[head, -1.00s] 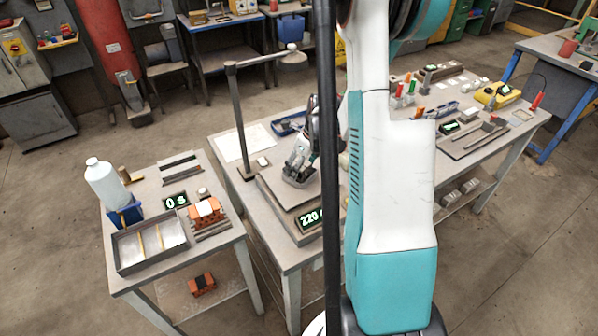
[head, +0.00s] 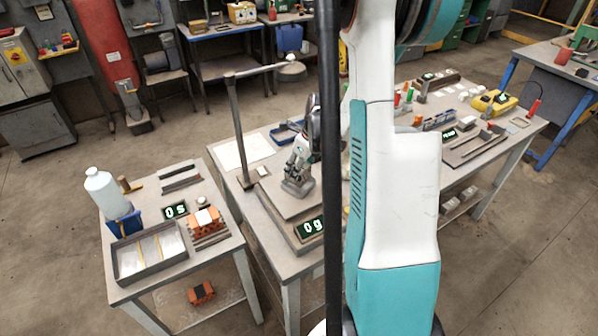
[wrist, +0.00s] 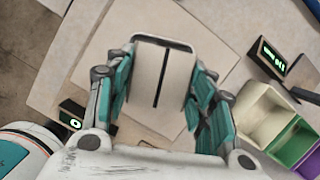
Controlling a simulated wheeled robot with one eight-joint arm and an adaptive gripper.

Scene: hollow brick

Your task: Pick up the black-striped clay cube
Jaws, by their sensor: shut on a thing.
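The black-striped clay cube (wrist: 146,76) is between my fingers in the wrist view. It is pale beige-grey with one dark line down the middle of the face I see. My gripper (head: 299,166) is shut on it. In the head view the cube (head: 297,188) hangs at the fingertips, over the scale's plate (head: 272,198). The scale's green display (head: 312,227) reads 0 g. The gap beneath the cube is too small to judge.
A lamp post (head: 238,130) stands close left of my gripper. The left table holds a white bottle (head: 106,190), a grey tray (head: 130,270) and an orange brick (head: 208,226). Coloured bins (wrist: 280,122) show right in the wrist view. My arm hides part of the middle table.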

